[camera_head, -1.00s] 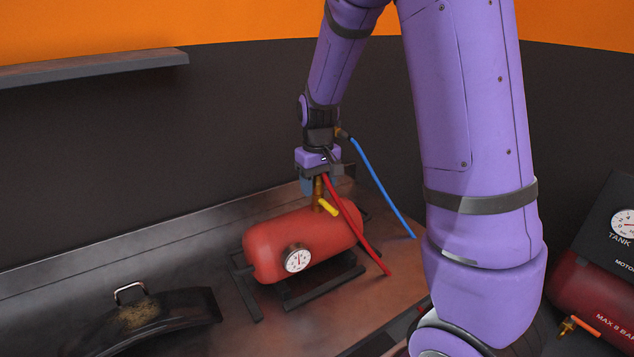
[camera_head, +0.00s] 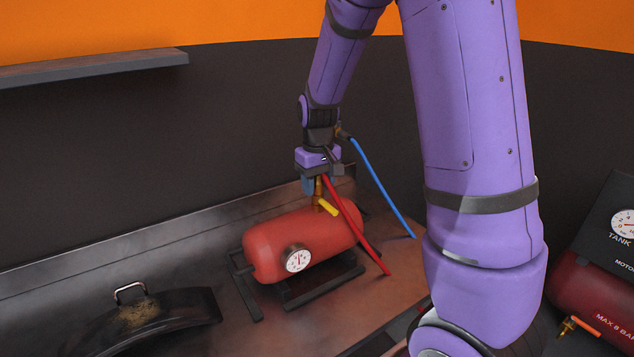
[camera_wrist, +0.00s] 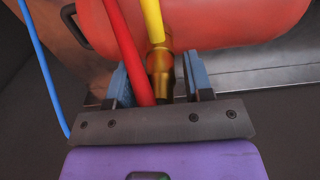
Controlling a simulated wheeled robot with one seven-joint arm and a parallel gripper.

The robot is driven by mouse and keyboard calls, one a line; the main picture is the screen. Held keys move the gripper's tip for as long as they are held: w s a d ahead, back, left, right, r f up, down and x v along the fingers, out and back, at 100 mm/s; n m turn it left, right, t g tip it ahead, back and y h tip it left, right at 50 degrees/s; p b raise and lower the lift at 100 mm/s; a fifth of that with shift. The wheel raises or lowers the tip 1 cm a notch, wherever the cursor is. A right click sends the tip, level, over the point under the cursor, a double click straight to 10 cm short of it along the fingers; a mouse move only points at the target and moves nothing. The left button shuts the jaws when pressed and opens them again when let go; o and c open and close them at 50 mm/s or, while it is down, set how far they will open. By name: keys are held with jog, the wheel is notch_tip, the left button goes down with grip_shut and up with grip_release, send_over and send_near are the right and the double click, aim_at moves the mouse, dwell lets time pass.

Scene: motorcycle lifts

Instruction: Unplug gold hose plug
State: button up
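The gold hose plug (camera_wrist: 160,70) stands upright on a fitting on top of the red tank (camera_head: 300,238), below my wrist. A red hose (camera_head: 357,225) runs from the plug area down to the bench; it also shows in the wrist view (camera_wrist: 125,45). A yellow lever (camera_wrist: 152,20) sticks out from the fitting. My gripper (camera_head: 315,184) points down over the plug. In the wrist view its two blue fingers (camera_wrist: 158,84) stand apart, one on each side of the plug and hose. A small gap shows beside the right finger. The plug's upper end is hidden.
The tank has a gauge (camera_head: 298,259) and rests on a dark stand (camera_head: 322,284) on the metal bench (camera_head: 210,245). A blue hose (camera_head: 383,188) hangs beside my wrist. A dark curved part (camera_head: 150,318) lies at left. A second red tank (camera_head: 590,292) is at right.

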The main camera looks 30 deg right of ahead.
grip_shut()
jog(key=shift+r, duration=0.15)
jog(key=shift+r, duration=2.85)
